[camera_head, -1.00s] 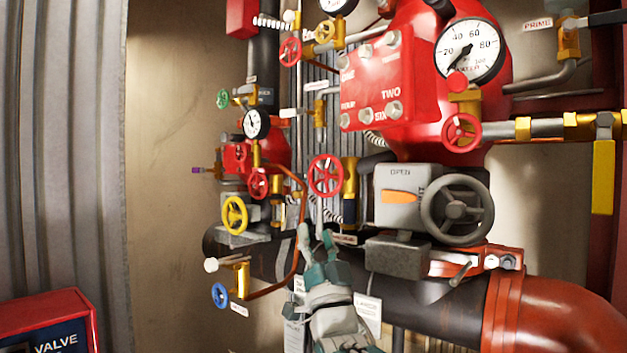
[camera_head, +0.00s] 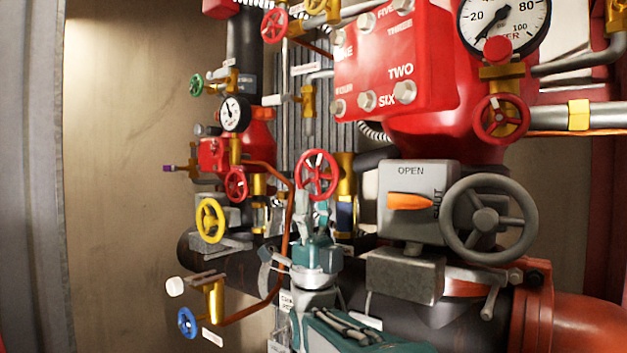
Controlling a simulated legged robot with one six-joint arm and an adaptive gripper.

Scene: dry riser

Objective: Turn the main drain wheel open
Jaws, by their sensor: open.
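My gripper (camera_head: 314,217), grey and teal, reaches up from the bottom middle with its fingers open. Its fingertips show just below a red handwheel (camera_head: 317,174) on a brass valve (camera_head: 345,180) and overlap its lower edge in the picture. I cannot tell whether they touch it. No readable label marks which wheel is the main drain. A large grey handwheel (camera_head: 488,219) stands to the right, beside a grey box (camera_head: 412,180) lettered OPEN and SHUT with an orange pointer lying level.
Other wheels are yellow (camera_head: 210,220), blue (camera_head: 187,322), and red at right (camera_head: 502,119). A copper tube (camera_head: 287,235) runs just left of my gripper. A large dark pipe (camera_head: 445,315) crosses below. The bare wall at left is clear.

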